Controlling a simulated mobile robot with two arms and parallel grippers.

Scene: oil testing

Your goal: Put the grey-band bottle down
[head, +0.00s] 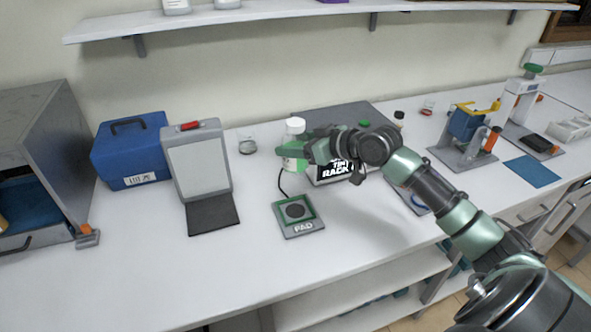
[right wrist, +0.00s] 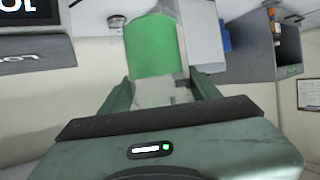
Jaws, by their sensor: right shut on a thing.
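A bottle with a white cap (head: 295,126) and a green body is held upright at the fingertips of my right gripper (head: 296,150), left of the rack sign. In the right wrist view the green bottle (right wrist: 152,46) sits between the two fingers, which are shut on it. No grey band can be made out on it. Whether its base touches the bench cannot be told. My left gripper is not in view.
A PAD stand (head: 298,228) with a dark round centre lies in front of the bottle. The rack sign (head: 333,170) is partly behind my right arm. A grey panel stand (head: 200,165) and blue case (head: 131,158) stand left. The front bench is mostly clear.

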